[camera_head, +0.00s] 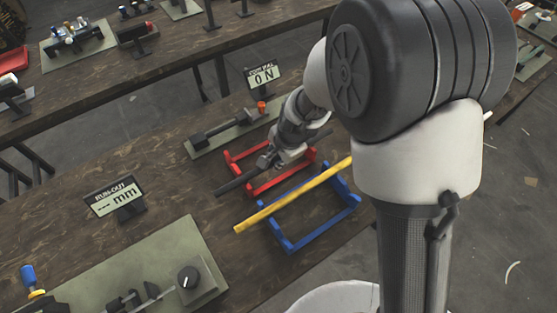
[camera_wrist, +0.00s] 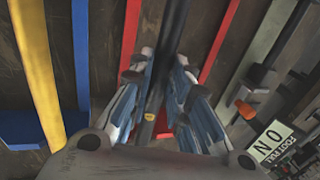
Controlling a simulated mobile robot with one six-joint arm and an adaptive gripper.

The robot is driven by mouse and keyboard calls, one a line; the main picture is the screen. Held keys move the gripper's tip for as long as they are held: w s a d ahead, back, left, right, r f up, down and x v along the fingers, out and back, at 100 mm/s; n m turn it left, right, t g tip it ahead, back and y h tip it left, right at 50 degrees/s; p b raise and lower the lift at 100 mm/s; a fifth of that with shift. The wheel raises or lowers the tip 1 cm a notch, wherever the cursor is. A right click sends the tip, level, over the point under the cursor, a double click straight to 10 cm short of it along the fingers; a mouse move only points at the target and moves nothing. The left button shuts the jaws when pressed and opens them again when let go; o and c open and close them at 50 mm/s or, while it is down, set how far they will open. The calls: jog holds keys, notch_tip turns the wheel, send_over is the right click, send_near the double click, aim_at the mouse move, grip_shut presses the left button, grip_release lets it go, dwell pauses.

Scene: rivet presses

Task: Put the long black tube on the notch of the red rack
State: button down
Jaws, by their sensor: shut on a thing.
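My gripper (camera_head: 270,162) is shut on the long black tube (camera_head: 233,184), near the red rack (camera_head: 270,185) on the brown workbench. The tube runs lengthwise over the rack, and both of its ends stick out past the rack in the head view. In the wrist view the tube (camera_wrist: 174,22) lies between my gripper's fingers (camera_wrist: 160,88), with red rack bars (camera_wrist: 219,45) on either side of it. My gripper hides the middle of the tube and part of the rack. I cannot tell whether the tube touches the notches.
A blue rack (camera_head: 318,236) holding a yellow tube (camera_head: 290,195) stands close in front. A green-grey fixture plate (camera_head: 205,150) lies behind the red rack, with a "0 N" display (camera_head: 262,76) beyond. A run-out display (camera_head: 115,198) stands to the left, with bare bench between.

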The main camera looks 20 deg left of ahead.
jog(key=shift+f, duration=0.2)
jog(key=c, duration=1.5)
grip_release()
jog(key=shift+r, duration=0.1)
jog(key=p+v, duration=0.4)
jog(key=v, duration=0.8)
jog(key=shift+r+p, duration=0.1)
jog(key=shift+p, duration=0.3)
